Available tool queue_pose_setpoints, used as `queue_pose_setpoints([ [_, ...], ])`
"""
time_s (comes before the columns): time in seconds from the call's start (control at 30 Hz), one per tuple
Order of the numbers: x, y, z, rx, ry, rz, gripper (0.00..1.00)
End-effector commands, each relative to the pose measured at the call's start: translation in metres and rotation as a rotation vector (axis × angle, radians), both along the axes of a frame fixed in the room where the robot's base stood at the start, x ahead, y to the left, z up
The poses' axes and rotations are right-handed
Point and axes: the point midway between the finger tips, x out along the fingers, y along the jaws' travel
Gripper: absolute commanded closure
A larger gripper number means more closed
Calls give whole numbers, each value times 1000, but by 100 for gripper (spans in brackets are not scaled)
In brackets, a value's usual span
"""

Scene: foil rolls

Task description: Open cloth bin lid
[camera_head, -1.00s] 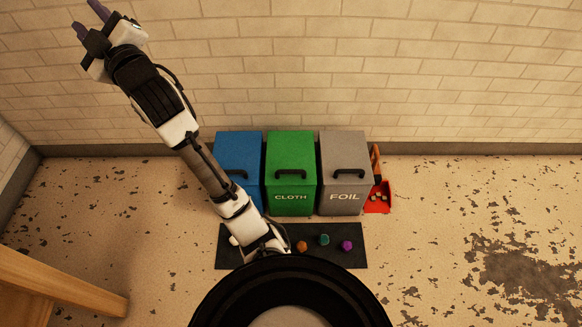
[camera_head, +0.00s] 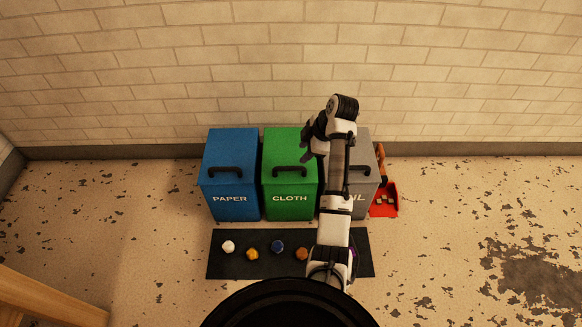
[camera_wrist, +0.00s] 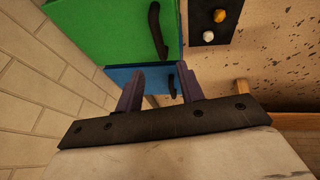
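The green cloth bin (camera_head: 289,207) stands between the blue and grey bins, its lid (camera_head: 284,146) shut with a black handle (camera_head: 289,170) on top near the front edge. In the wrist view the green lid (camera_wrist: 110,25) and its handle (camera_wrist: 156,30) lie beyond my gripper. My gripper (camera_wrist: 160,78) is open, its two purple fingers apart with nothing between them. In the head view the gripper (camera_head: 307,145) is above the right edge of the green lid, partly hidden by my arm. It does not touch the handle.
The blue paper bin (camera_head: 231,208) is at left, the grey foil bin (camera_head: 365,206) at right, partly behind my arm. A red dustpan (camera_head: 384,203) stands beside it. A dark mat (camera_head: 225,268) with several small crumpled balls lies in front. A wooden piece (camera_head: 50,298) is at lower left.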

Motion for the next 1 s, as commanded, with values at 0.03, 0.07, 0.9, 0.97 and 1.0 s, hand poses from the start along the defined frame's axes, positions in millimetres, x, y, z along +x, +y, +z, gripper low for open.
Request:
queue_pose_setpoints([
  [0.03,1,5,-13,1,3,1,62],
  [0.07,2,8,-20,1,4,1,62],
  [0.9,20,44,-101,-2,-2,-1,62],
  [0.97,20,44,-101,-2,-2,-1,62],
  [1.0,20,43,-101,-2,-2,-1,67],
])
